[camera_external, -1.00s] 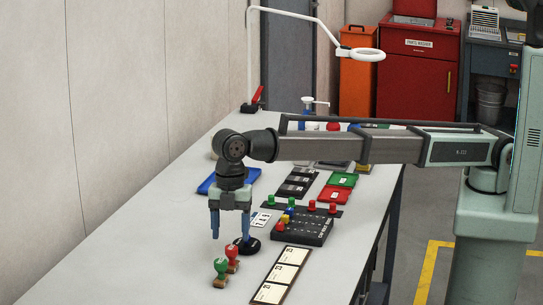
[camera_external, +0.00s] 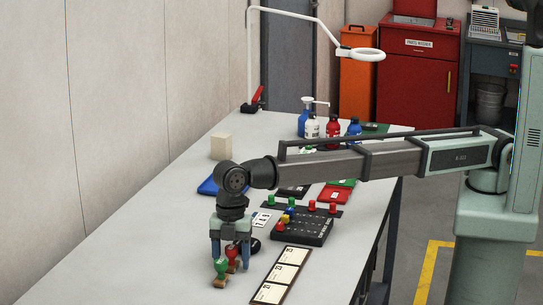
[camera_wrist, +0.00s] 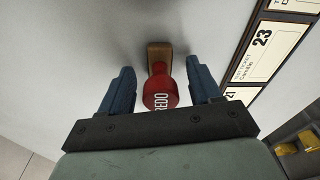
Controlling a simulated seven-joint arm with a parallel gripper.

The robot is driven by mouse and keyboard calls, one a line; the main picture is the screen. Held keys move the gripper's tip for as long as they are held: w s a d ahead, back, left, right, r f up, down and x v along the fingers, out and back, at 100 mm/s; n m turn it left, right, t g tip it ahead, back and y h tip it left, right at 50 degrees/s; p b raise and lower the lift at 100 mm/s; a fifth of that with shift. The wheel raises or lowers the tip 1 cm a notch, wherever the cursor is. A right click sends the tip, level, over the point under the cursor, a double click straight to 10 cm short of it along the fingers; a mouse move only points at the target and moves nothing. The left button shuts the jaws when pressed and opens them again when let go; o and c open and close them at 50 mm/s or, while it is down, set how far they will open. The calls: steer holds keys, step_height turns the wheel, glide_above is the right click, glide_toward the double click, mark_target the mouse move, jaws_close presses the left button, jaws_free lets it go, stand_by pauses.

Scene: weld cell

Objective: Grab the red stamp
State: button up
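The red stamp (camera_external: 231,257) stands upright near the front of the table, just behind the green stamp (camera_external: 220,271). My gripper (camera_external: 231,266) is lowered over the red stamp, with one finger on each side of it. In the wrist view the red stamp (camera_wrist: 160,93), marked "REDO" on its top, sits between the two open blue fingers of my gripper (camera_wrist: 161,80). A gap shows on both sides of it. The green stamp does not show in the wrist view.
A framed row of cards (camera_external: 282,273) lies to the right of the stamps. A black peg board (camera_external: 302,226) with coloured knobs, a blue tray (camera_external: 208,187) and several bottles (camera_external: 331,128) stand farther back.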

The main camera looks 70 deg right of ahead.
steer(key=c, duration=1.1)
